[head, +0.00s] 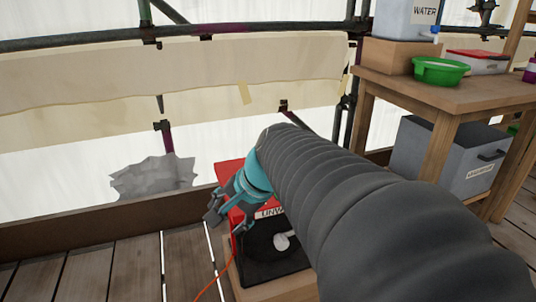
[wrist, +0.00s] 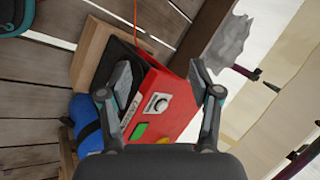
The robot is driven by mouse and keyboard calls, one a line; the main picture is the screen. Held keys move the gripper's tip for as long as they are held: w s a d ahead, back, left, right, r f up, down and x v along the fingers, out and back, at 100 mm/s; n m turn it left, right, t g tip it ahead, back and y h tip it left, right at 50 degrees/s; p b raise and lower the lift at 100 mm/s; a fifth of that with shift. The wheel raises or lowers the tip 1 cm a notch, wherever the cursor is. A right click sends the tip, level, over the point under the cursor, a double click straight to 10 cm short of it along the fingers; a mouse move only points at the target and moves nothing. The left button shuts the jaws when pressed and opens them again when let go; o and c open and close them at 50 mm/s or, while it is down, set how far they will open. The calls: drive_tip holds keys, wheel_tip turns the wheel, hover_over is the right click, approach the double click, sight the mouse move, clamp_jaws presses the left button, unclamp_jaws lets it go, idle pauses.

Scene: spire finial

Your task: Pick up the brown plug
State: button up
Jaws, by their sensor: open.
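I cannot make out a brown plug in either view. My gripper (head: 222,205) is open and empty, above and beside a red box in the head view (head: 229,171). In the wrist view the fingers of my gripper (wrist: 160,75) are spread wide over the red box (wrist: 178,88). The box has a round grey dial (wrist: 158,104) and a green patch (wrist: 139,131). A black tray-like part (head: 262,262) lies in front of it, with a pale rounded object (head: 282,241) on it. My arm hides part of the box in the head view.
The red box stands on a wooden crate (wrist: 91,50). An orange cable (head: 213,280) runs down to the plank floor. A blue roll (wrist: 84,118) lies beside the crate. A wooden bench (head: 440,92) with a green bowl (head: 440,70) stands right. Scaffold rails and sheeting close off the back.

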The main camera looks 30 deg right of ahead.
drive_tip(key=w+d+r+m+t+h+b, duration=0.1)
drive_tip(key=w+d+m+t, duration=0.15)
drive_tip(key=d+m, duration=0.7)
drive_tip(key=w+d+m+t+h+b, duration=0.1)
drive_tip(key=w+d+m+t, duration=0.15)
drive_tip(key=d+m, duration=0.65)
drive_tip(key=w+d+r+m+t+b, duration=0.15)
drive_tip(key=w+d+m, duration=0.25)
drive_tip(key=d, duration=1)
drive_tip(key=shift+t, duration=0.45)
drive_tip(key=x, duration=0.3)
drive_tip(key=f+x, duration=0.1)
drive_tip(key=x, duration=0.3)
drive_tip(key=shift+w+d, duration=0.1)
drive_tip(key=shift+d, duration=0.1)
drive_tip(key=shift+b+x, duration=0.6)
drive_tip(key=shift+x, duration=2.1)
drive_tip(key=shift+a+f, duration=0.15)
drive_tip(key=shift+a, duration=0.05)
clamp_jaws()
